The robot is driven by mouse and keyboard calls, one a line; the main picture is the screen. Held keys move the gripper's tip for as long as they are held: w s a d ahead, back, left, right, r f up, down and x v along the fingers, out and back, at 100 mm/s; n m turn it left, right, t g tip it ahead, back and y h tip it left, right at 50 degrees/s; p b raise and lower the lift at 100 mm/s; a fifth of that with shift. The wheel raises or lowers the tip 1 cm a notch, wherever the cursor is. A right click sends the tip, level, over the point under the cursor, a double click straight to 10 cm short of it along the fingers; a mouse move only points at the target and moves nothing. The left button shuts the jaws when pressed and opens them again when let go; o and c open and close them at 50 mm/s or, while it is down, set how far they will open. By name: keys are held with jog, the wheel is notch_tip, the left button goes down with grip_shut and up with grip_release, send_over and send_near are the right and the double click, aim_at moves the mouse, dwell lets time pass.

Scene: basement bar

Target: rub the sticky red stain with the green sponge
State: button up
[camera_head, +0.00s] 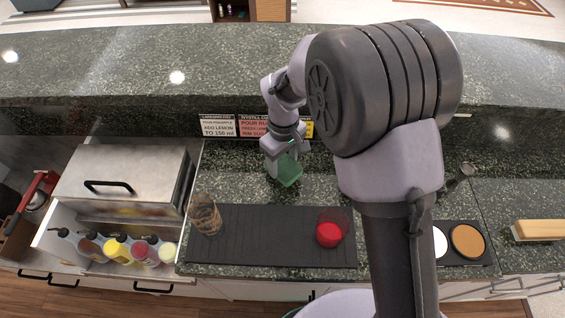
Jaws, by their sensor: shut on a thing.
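My gripper (283,164) is shut on the green sponge (289,174) over the green speckled counter, behind the black mat. The sponge is at or just above the counter top; I cannot tell whether it touches. I see no red stain on the bare counter; it may be hidden under the sponge or behind my arm. The only strong red on the work surface is the content of a clear glass (330,231) on the mat.
An amber-tinted glass (205,214) stands on the left of the black mat (270,236). Bottles (117,249) fill a rack beside a steel box (122,180). Signs (218,126) line the raised ledge. Right are a rimming tray (467,240) and a brush (539,230).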

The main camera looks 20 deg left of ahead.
jog(key=shift+s+a+r+p, duration=0.15)
jog(key=shift+r+p, duration=0.45)
jog(key=shift+r, duration=0.3)
notch_tip(320, 180, up, 4)
jog(key=p, duration=0.3)
jog(key=shift+f, duration=0.1)
